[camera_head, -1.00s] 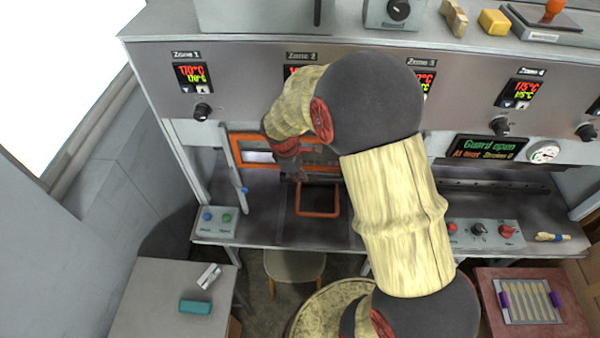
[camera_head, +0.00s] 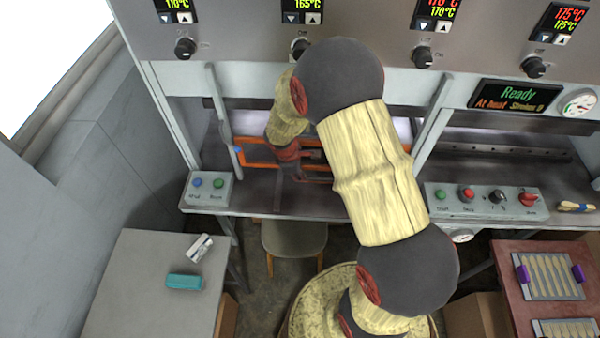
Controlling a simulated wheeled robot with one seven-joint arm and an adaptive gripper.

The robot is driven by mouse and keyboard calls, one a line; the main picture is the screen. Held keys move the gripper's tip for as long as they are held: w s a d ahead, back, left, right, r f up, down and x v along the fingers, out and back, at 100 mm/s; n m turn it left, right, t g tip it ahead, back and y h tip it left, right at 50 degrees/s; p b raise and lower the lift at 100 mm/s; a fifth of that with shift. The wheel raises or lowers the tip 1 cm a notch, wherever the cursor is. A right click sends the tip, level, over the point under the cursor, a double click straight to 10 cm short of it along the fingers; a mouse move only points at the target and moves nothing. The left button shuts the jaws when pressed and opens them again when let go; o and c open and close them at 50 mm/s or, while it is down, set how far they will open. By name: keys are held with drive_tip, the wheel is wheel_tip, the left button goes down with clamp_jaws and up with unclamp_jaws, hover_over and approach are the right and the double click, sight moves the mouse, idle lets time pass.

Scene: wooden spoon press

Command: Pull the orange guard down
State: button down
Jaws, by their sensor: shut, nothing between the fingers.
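The orange guard (camera_head: 257,164) is a frame across the front of the press opening, low between the grey uprights, just above the front edge of the press bed (camera_head: 255,195). My arm hides its middle and right part. My gripper (camera_head: 305,168) is at the guard, seen from above and partly hidden by my own wrist. It is shut with nothing held. I cannot tell whether it touches the guard. The press display (camera_head: 515,95) reads "Ready" in green, with an orange line below.
A two-button box (camera_head: 208,190) stands left of the guard, and a control box (camera_head: 485,202) stands right. A stool (camera_head: 293,238) is below the press front. A grey side table (camera_head: 150,290) is at left, and a red table (camera_head: 515,290) with trays is at right.

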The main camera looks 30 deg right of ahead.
drive_tip(key=shift+s+f, duration=0.2)
drive_tip(key=shift+f, duration=0.15)
drive_tip(key=p+v, duration=0.3)
drive_tip(key=v, duration=1.1)
drive_tip(key=shift+w+r, duration=0.2)
drive_tip(key=shift+r, duration=0.15)
drive_tip(key=shift+d, duration=0.1)
drive_tip(key=s+a+r+m+t+y+b, duration=0.1)
drive_tip(key=s+a+r+m+b, duration=0.2)
drive_tip(key=s+b, duration=0.2)
drive_tip(key=s+a+r+m+t+y+b, duration=0.1)
drive_tip(key=s+a+r+m+t+b, duration=0.1)
drive_tip(key=s, duration=0.7)
drive_tip(key=s+a+r+m+t+y+b, duration=0.1)
drive_tip(key=s+a+r+m+t+b, duration=0.1)
drive_tip(key=s+m+b, duration=0.4)
drive_tip(key=shift+s+a+r+b, duration=0.75)
drive_tip(key=shift+r+b, duration=0.2)
drive_tip(key=shift+b, duration=0.15)
